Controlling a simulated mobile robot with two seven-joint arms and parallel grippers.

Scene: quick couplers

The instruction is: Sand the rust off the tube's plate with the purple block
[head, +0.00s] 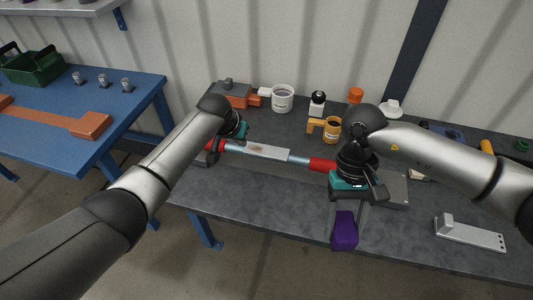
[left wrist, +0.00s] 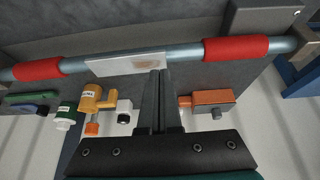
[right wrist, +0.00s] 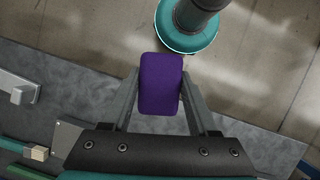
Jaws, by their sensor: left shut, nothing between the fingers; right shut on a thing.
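The tube (head: 298,159) lies across the workbench with red sleeves and a pale plate (head: 267,152) in its middle. In the left wrist view the plate (left wrist: 105,66) carries a brownish rust patch (left wrist: 150,60). My left gripper (head: 212,152) is shut and empty near the tube's left red sleeve; in its wrist view the fingertips (left wrist: 159,72) overlap the plate's edge, and I cannot tell whether they touch. My right gripper (head: 346,212) is shut on the purple block (head: 344,232), holding it near the bench's front edge. The block also shows between the right wrist fingers (right wrist: 161,84).
Behind the tube stand an orange vise-like block (head: 235,97), a white mug (head: 283,98), a yellow mug (head: 331,130) and small bottles. A grey bracket (head: 468,233) lies at the right. The bench front (head: 270,200) is clear. A blue table (head: 60,115) stands at the left.

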